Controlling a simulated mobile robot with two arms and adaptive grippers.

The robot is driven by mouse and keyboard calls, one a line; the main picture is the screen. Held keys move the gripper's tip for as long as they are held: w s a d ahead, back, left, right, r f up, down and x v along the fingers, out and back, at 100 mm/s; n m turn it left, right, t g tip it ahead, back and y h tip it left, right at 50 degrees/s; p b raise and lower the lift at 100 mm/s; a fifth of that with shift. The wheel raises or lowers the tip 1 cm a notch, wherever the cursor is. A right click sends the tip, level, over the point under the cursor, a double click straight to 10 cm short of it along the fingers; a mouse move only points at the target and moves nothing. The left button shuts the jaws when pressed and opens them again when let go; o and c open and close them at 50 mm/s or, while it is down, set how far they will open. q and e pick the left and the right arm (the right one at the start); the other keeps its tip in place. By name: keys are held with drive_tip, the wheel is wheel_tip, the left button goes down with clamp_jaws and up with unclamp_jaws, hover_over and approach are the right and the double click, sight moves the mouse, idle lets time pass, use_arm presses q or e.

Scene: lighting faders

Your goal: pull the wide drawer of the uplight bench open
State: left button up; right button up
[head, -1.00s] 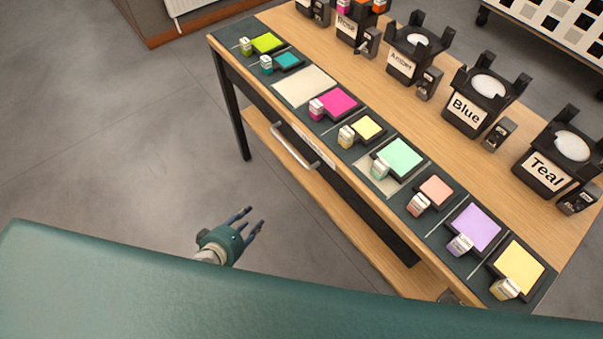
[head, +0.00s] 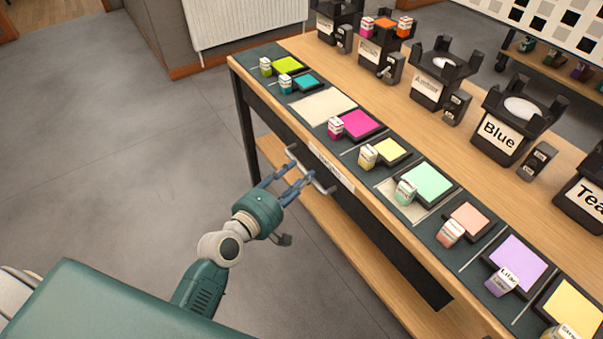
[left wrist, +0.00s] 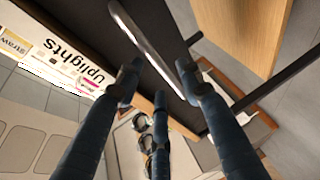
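The wide drawer has a dark front (head: 375,235) below the bench top's near edge, and it looks closed. Its bar handle (head: 322,186) is silver and runs along the front near a white label (head: 341,174). In the left wrist view the handle (left wrist: 146,38) slants just beyond my fingertips, and the label (left wrist: 72,68) reads "Uplights". My left gripper (head: 288,178) is open and empty, its fingers reaching to the handle. I cannot tell whether they touch it. My right gripper is not in view.
A lower wooden shelf (head: 330,240) runs under the drawer. Grey floor (head: 110,140) lies open to the left.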

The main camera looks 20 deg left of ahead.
use_arm(q)
drive_tip(key=shift+x, duration=1.15)
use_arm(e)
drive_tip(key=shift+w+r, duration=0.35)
use_arm(q)
clamp_jaws()
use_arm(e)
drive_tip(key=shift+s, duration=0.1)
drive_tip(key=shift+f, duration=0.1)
